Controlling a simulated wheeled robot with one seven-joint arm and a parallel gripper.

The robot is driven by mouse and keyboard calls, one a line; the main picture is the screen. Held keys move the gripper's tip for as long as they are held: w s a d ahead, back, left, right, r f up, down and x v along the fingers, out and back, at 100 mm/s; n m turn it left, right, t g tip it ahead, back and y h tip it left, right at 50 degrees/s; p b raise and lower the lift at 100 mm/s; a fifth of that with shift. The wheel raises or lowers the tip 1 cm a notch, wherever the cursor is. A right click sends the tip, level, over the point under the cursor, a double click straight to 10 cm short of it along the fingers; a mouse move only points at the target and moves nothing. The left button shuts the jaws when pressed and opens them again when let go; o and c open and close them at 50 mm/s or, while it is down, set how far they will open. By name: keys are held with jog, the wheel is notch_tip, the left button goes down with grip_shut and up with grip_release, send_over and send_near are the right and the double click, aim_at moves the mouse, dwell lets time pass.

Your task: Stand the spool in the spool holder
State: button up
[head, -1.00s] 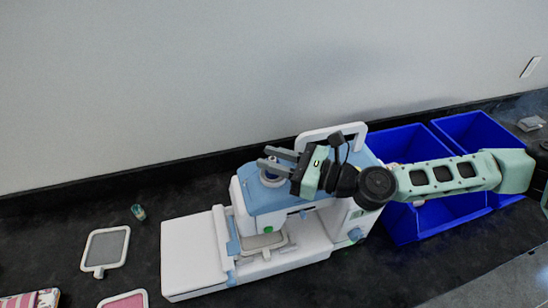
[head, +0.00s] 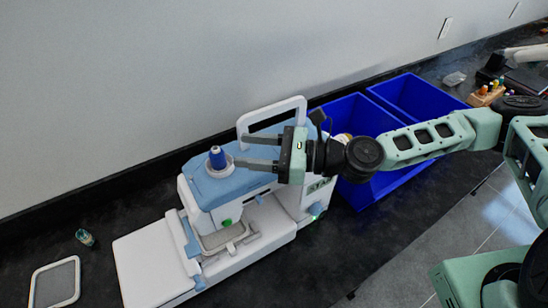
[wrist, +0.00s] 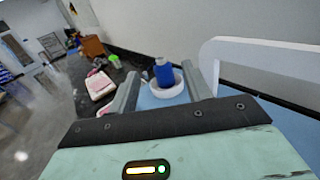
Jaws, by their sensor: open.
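The blue spool (head: 217,157) stands upright in the white ring-shaped spool holder (head: 221,172) on top of the white and blue sewing machine (head: 235,185). In the wrist view the spool (wrist: 164,74) rises from the white ring (wrist: 168,90), between and beyond my fingertips. My gripper (head: 243,152) is open and empty, to the right of the spool and apart from it. Its two fingers point left toward the spool.
The machine's white handle (head: 272,112) arches up behind my gripper. Blue bins (head: 360,115) stand to the right. A small bottle (head: 85,237) and a framed hoop (head: 56,282) lie on the dark counter at left.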

jog(key=b+v, duration=0.1)
jog(key=v, duration=0.4)
jog(key=s+d+f+n+g+h, duration=0.3)
jog(key=s+f+n+g+h, duration=0.65)
jog(key=s+n, duration=0.45)
jog(key=s+d+r+n+t+h, duration=0.1)
jog(key=d+r+n+t+h, duration=0.1)
jog(key=r+n, duration=0.5)
jog(key=s+d+r+n+t+h, duration=0.1)
jog(key=d+r+n+t+h, duration=0.2)
jog(key=r+n, duration=0.4)
jog(key=shift+d+r+h, duration=0.2)
jog(key=shift+d+h, duration=0.45)
jog(key=shift+h, duration=0.6)
jog(key=shift+t, duration=0.25)
